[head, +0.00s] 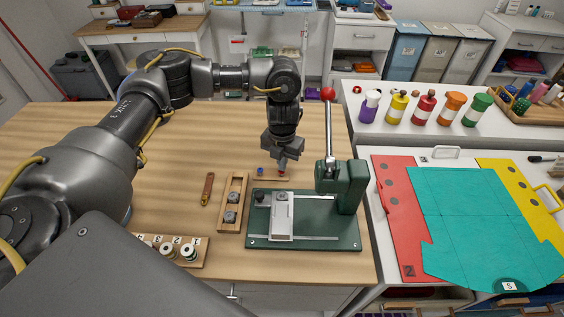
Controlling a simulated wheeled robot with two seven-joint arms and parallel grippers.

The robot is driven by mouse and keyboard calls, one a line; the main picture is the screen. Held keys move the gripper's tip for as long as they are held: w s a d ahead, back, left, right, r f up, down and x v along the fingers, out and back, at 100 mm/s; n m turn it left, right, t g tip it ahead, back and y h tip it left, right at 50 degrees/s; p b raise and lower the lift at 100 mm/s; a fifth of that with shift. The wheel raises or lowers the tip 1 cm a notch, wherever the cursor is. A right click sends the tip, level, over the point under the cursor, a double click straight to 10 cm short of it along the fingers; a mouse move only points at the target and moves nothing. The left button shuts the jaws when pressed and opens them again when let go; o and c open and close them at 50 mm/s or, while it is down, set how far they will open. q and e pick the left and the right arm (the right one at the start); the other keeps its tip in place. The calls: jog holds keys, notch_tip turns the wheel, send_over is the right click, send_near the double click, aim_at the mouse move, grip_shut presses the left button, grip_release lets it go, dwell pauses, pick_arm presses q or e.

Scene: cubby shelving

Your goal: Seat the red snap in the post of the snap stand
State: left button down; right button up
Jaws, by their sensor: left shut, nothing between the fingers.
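My left gripper (281,163) points down over the back of the green press base. Its fingers look closed. A small red piece, which looks like the red snap (282,172), shows just below the fingertips; I cannot tell whether they touch it. It is at the right part of a low wooden strip (265,178), which may be the snap stand. A small blue piece (260,170) stands on the strip's left part. Any post under the red piece is too small to tell or hidden. My right gripper is not in view.
The green press (346,187) with its red-knobbed lever (328,95) stands close to the right. A wooden tray (233,190) with metal parts, a brown tool (208,188) and a spool rack (180,263) lie to the left. Bottles stand on the right counter. The table's left back is clear.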

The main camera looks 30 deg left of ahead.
pick_arm(q)
jog(key=c, duration=1.7)
grip_release()
jog(key=shift+f, duration=0.1)
notch_tip(320, 180, up, 11)
jog(key=shift+b, duration=0.45)
